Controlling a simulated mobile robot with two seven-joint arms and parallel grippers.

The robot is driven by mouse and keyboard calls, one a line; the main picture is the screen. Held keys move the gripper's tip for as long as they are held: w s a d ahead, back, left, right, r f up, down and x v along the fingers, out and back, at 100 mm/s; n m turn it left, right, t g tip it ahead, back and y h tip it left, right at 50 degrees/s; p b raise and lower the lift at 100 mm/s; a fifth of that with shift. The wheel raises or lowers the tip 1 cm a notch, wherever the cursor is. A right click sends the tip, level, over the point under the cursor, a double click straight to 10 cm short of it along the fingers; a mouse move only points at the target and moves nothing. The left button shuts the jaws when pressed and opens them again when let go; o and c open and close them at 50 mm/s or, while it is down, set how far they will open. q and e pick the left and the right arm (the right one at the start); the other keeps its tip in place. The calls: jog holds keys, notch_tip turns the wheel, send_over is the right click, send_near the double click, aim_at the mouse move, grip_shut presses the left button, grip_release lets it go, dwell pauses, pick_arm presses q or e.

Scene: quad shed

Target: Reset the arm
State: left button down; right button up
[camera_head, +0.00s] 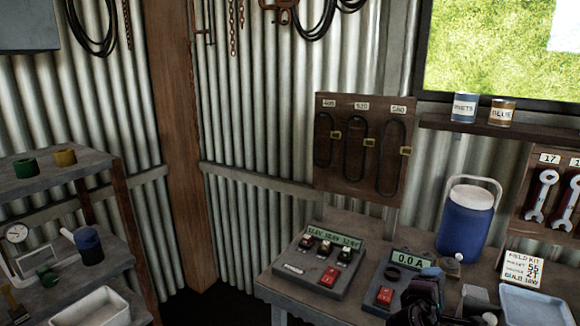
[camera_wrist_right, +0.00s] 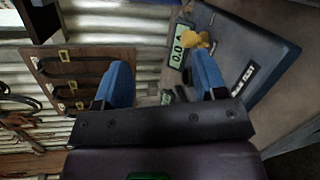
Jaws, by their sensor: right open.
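My right gripper (camera_head: 428,282) is a dark shape over the bench at the lower right of the head view, just in front of the box with the 0.0 A display (camera_head: 411,262). In the right wrist view the gripper (camera_wrist_right: 162,78) has its two blue fingers spread wide, with nothing held between them. The 0.0 A display (camera_wrist_right: 181,49) and a small yellow part (camera_wrist_right: 197,40) lie beyond the right finger. My left gripper is in neither view.
The bench holds a charger box (camera_head: 320,262) with three displays, a blue jug (camera_head: 466,225), a field kit card (camera_head: 522,269) and a pale tray (camera_head: 535,305). A belt board (camera_head: 363,150) hangs behind. A shelf (camera_head: 60,180) stands at the left.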

jog(key=s+a+f+m+t+y, duration=0.3)
jog(key=s+a+f+m+y, duration=0.3)
jog(key=s+f+m+y, duration=0.35)
jog(key=s+f+m+g, duration=0.1)
jog(key=s+f, duration=0.4)
jog(key=s, duration=0.4)
jog(key=s+d+f+m+g, duration=0.1)
jog(key=s+f+m+g, duration=0.1)
jog(key=s+f, duration=0.4)
jog(key=s+y, duration=0.1)
jog(key=s, duration=0.2)
jog(key=shift+d, duration=0.15)
